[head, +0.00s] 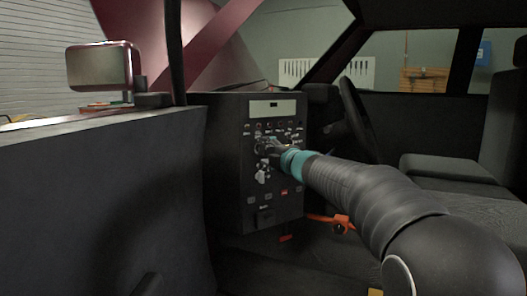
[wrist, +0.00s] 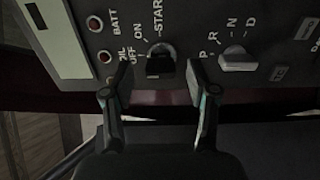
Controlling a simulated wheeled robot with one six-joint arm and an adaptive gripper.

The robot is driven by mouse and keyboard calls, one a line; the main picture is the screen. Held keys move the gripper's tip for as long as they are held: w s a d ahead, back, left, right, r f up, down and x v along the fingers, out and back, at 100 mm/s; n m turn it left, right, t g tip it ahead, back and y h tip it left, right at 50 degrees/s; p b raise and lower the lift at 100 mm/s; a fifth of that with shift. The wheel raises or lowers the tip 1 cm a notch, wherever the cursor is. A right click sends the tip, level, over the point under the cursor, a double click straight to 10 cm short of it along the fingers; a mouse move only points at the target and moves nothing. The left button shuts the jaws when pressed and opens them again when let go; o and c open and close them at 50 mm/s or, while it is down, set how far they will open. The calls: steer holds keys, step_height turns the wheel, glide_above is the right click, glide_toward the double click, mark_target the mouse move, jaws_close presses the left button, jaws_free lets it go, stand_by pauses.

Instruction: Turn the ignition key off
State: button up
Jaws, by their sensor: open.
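The dark ignition key (wrist: 161,62) is on the black control panel (head: 230,150), beside printed OFF, ON and START marks in the wrist view. I cannot tell which mark it points at. My gripper (wrist: 160,75) is open, with one finger on each side of the key and a visible gap on both sides. In the head view my gripper (head: 268,148) is at the panel's face and hides the key.
A grey P-R-N-D selector knob (wrist: 239,58) is just right of the right finger. Red indicator lights (wrist: 105,57) are at the left. A steering wheel (head: 358,118) and seats (head: 450,170) are right of the panel. A car door (head: 100,190) is at the left.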

steer(key=v, duration=0.9)
steer(key=shift+s, duration=0.3)
steer(key=shift+d+r, duration=0.1)
steer(key=w+d+f+m+h, duration=0.1)
steer(key=d+f+m+h, duration=0.7)
steer(key=d+f+m, duration=0.15)
steer(key=s+d+f+m+g+h, duration=0.3)
steer(key=s+d+f+m, duration=0.2)
steer(key=s+d+m, duration=0.15)
steer(key=s+f+m+g+p, duration=0.2)
steer(key=s+m+g, duration=0.1)
steer(key=s, duration=1.4)
steer(key=s+f+m+g+p, duration=0.3)
steer(key=s+m, duration=0.3)
steer(key=s, duration=1.1)
steer(key=shift+s+y, duration=0.3)
steer(key=shift+s, duration=0.05)
